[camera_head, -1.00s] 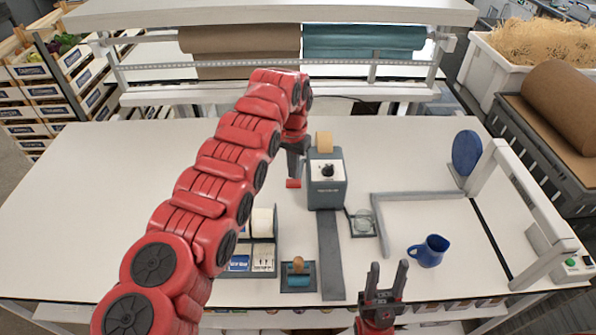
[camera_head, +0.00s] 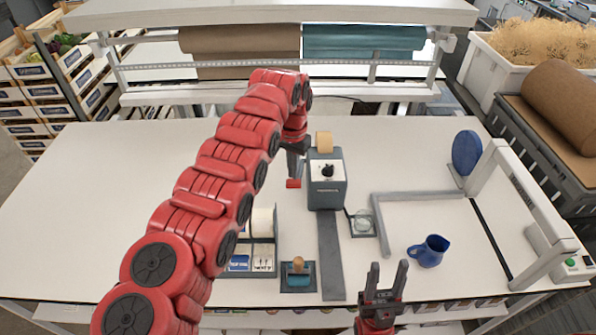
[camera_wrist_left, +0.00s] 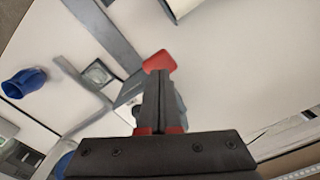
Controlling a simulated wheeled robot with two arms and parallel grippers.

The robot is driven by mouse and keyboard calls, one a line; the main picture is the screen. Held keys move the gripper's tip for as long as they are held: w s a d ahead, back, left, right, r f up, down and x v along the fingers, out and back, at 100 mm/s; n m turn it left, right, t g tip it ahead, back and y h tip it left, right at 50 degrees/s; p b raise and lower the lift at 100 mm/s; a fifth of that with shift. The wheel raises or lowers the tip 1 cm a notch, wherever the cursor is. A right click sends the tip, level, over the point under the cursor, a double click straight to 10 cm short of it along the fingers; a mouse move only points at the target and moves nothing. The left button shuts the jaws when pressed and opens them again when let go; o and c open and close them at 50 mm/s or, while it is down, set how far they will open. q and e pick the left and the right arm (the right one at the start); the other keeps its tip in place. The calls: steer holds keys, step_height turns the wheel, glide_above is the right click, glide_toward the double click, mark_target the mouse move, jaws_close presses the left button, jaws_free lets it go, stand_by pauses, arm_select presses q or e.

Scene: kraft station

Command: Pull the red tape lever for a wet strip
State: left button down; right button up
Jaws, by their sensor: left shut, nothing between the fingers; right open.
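The grey tape dispenser (camera_head: 326,190) stands on the white table with a tan roll (camera_head: 324,140) at its top. Its red lever (camera_head: 293,183) sticks out at its left side. My left gripper (camera_head: 293,168) is shut and empty just above the lever. In the left wrist view the shut fingers (camera_wrist_left: 158,85) point at the red lever (camera_wrist_left: 160,61), and its end shows just beyond the tips. I cannot tell whether they touch. The dispenser is partly hidden behind the fingers there. My right gripper (camera_head: 388,270) is open and empty over the table's front edge.
A grey strip (camera_head: 330,255) runs from the dispenser towards the front. A small glass dish (camera_head: 363,222), a blue mug (camera_head: 429,251) and a wooden-handled stamp (camera_head: 298,267) stand around it. A grey angled guide (camera_head: 420,196) lies to the right. The table's left side is clear.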

mark_target(293, 182)
arm_select(q)
steer(key=shift+f, duration=0.2)
steer(key=shift+f+b, duration=1.55)
steer(key=shift+f, duration=0.65)
